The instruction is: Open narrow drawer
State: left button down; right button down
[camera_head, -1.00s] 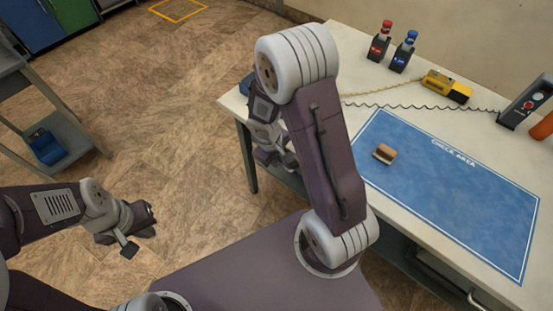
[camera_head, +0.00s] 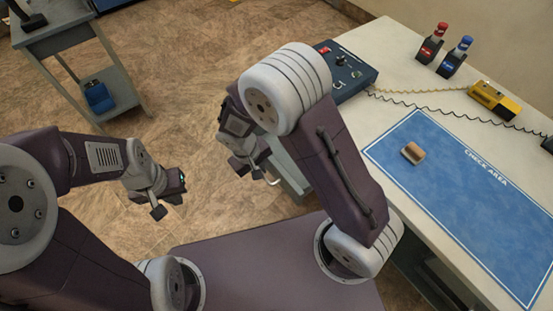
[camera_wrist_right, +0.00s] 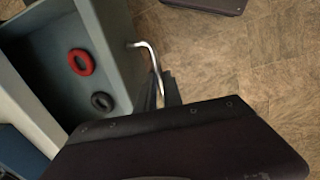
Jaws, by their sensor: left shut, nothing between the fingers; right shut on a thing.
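The narrow drawer (camera_head: 291,176) stands pulled out from under the bench in the head view, partly hidden by my right arm. In the right wrist view its grey box (camera_wrist_right: 112,38) is open, with a red ring (camera_wrist_right: 81,62) and a dark ring (camera_wrist_right: 102,101) inside. Its bent metal handle (camera_wrist_right: 150,55) is on the front. My right gripper (camera_wrist_right: 162,92) is shut on the handle; its fingertips are partly hidden in the head view. My left gripper (camera_head: 168,200) is shut and empty, over the floor at the left.
The white bench (camera_head: 385,60) carries a dark blue control box (camera_head: 345,75), red and blue bottles, a yellow device (camera_head: 494,99) and a blue check mat (camera_head: 470,210) with a small brown block (camera_head: 412,153). A grey cart (camera_head: 75,50) stands at the left. Floor between is clear.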

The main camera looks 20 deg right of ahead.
jog(key=shift+s+a, duration=0.35)
jog(key=shift+a, duration=0.5)
jog(key=shift+s+a, duration=0.35)
jog(key=shift+a, duration=0.45)
jog(key=shift+s+a, duration=0.35)
jog(key=shift+a, duration=0.5)
jog(key=c, duration=1.8)
grip_release()
jog(key=shift+o, duration=0.2)
notch_tip(320, 180, up, 9)
jog(key=a+p, duration=0.1)
jog(key=p, duration=0.1)
jog(key=shift+s+a, duration=0.3)
